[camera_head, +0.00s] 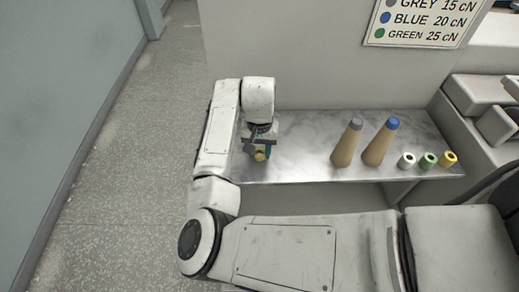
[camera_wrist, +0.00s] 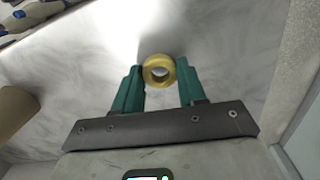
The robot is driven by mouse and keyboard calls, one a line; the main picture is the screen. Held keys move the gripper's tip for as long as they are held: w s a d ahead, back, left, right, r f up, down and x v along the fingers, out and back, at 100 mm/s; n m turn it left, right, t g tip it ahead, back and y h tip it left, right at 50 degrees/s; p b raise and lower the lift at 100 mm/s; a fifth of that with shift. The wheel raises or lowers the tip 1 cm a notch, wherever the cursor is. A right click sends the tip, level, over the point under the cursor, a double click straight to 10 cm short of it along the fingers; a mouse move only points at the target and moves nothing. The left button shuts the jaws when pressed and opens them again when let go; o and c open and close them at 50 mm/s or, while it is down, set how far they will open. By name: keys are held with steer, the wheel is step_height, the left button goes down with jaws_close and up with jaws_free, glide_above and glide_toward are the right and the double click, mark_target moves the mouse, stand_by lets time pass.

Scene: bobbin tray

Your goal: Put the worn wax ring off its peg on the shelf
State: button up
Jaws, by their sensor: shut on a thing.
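A small yellow wax ring (camera_wrist: 159,60) sits between the green fingertips of my gripper (camera_wrist: 161,80) in the wrist view, its hole facing the camera. My gripper is shut on it. In the head view the yellow ring (camera_head: 259,156) shows just below my gripper (camera_head: 260,151), at the left end of the grey marbled shelf (camera_head: 300,160). I cannot tell whether the ring touches the shelf. Its wear cannot be made out.
A grey-topped cone (camera_head: 346,145) and a blue-topped cone (camera_head: 380,143) stand right of centre on the shelf. A white ring (camera_head: 407,160), a green-and-white ring (camera_head: 428,161) and another yellow ring (camera_head: 448,159) are near the right end. The shelf between gripper and cones is clear.

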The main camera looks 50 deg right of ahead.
steer(key=shift+f, duration=0.45)
steer(key=o, duration=1)
steer(key=shift+f, duration=0.1)
step_height(320, 180, up, 12)
steer(key=b, duration=0.1)
